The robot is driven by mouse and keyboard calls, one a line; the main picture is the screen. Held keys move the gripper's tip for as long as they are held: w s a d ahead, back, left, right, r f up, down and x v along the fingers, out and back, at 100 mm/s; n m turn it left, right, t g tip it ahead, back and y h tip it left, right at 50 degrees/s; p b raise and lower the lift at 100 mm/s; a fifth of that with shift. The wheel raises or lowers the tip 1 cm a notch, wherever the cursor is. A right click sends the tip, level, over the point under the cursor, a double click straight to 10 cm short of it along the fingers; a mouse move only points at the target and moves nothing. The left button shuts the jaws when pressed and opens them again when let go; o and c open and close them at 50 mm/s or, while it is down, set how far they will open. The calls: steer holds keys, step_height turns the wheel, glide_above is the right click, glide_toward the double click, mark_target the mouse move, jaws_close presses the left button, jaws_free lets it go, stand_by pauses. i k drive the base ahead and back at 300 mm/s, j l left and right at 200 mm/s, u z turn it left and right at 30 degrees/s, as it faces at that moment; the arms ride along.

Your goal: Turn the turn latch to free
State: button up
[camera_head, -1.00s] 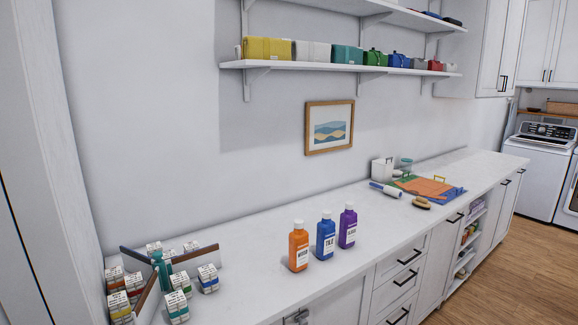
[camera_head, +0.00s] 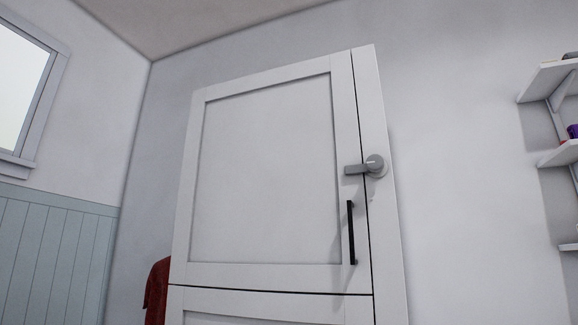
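The turn latch (camera_head: 374,166) is a grey round knob with a flat bar, mounted on the narrow right-hand frame strip of a tall white cabinet. Its bar (camera_head: 355,169) points left, roughly level, and lies across the seam over the edge of the upper cabinet door (camera_head: 265,170). The door looks shut. A black vertical bar handle (camera_head: 351,233) sits on the door just below the latch. My gripper is not in view.
A lower door (camera_head: 260,317) starts below a dark seam. A window (camera_head: 22,90) and blue-grey panelling (camera_head: 60,255) are at left. A red cloth (camera_head: 157,290) hangs beside the cabinet. Wall shelves (camera_head: 550,85) are at the right edge.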

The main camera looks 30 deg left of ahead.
mark_target(374, 164)
steer(key=u, duration=0.95)
